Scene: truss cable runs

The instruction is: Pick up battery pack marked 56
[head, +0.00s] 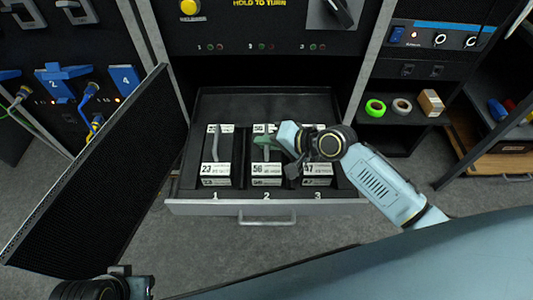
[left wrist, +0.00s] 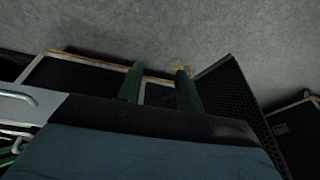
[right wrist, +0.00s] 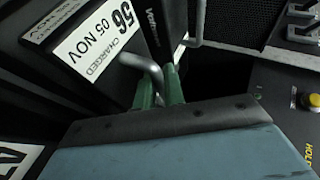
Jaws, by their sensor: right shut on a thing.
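Battery pack 56 (head: 266,171) is the middle of three black packs with white labels in the open drawer (head: 335,207), above the number 2. My right gripper (head: 268,146) is over it, shut on its grey handle. The right wrist view shows the green fingers (right wrist: 158,88) at the bent handle, beside the label "56 05 NOV CHARGED" (right wrist: 95,42). The pack appears seated in its slot, level with its neighbours. My left gripper (left wrist: 158,85) is open and empty, its green fingers apart, away from the drawer.
Pack 23 (head: 215,171) stands on the left of pack 56 and pack 47 (head: 318,181) on the right, partly behind my right gripper. An open perforated door (head: 95,190) stands left of the drawer. Tape rolls (head: 375,108) lie on a shelf at right.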

